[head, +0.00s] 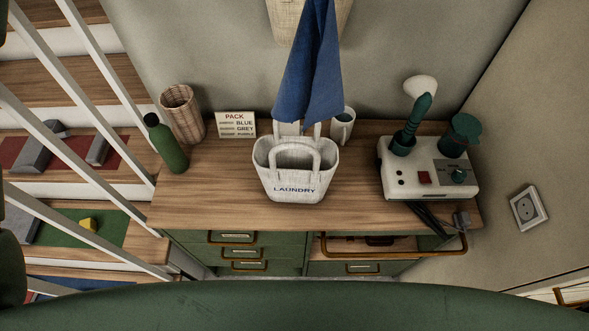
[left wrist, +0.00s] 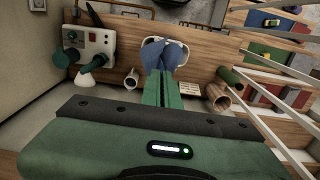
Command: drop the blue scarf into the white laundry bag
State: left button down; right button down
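The blue scarf (head: 310,80) hangs down from beyond the top edge of the head view. Its lower end is just above the back rim of the white laundry bag (head: 293,190), by the rear handle. The bag stands upright on the wooden bench top, marked LAUNDRY, with its handles up. In the left wrist view my left gripper (left wrist: 166,78) points down with its green fingers close together on the scarf (left wrist: 163,57), which hangs from the tips. The white bag (left wrist: 152,43) shows partly behind the scarf there. My right gripper is in neither view.
A green bottle (head: 166,145), a wicker basket (head: 182,113) and a PACK card (head: 235,125) stand left of the bag. A white mug (head: 342,127) is behind it on the right. A white device (head: 428,175) stands further right. Stair railings border the left.

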pick_arm(q)
notch_tip(320, 180, down, 16)
jog(key=b, duration=0.9)
jog(key=shift+f, duration=0.25)
dwell(1.8)
jog(key=w+a+f+b, duration=0.1)
jog(key=w+f+b, duration=0.1)
jog(key=f+b, duration=0.2)
jog(key=w+a+f+b, duration=0.2)
jog(key=w+f+b, duration=0.1)
jog(key=f, duration=0.8)
jog(key=shift+f+b, duration=0.15)
jog(key=shift+b, duration=0.3)
dwell(1.7)
dwell(0.5)
jog(key=c, duration=1.6)
grip_release()
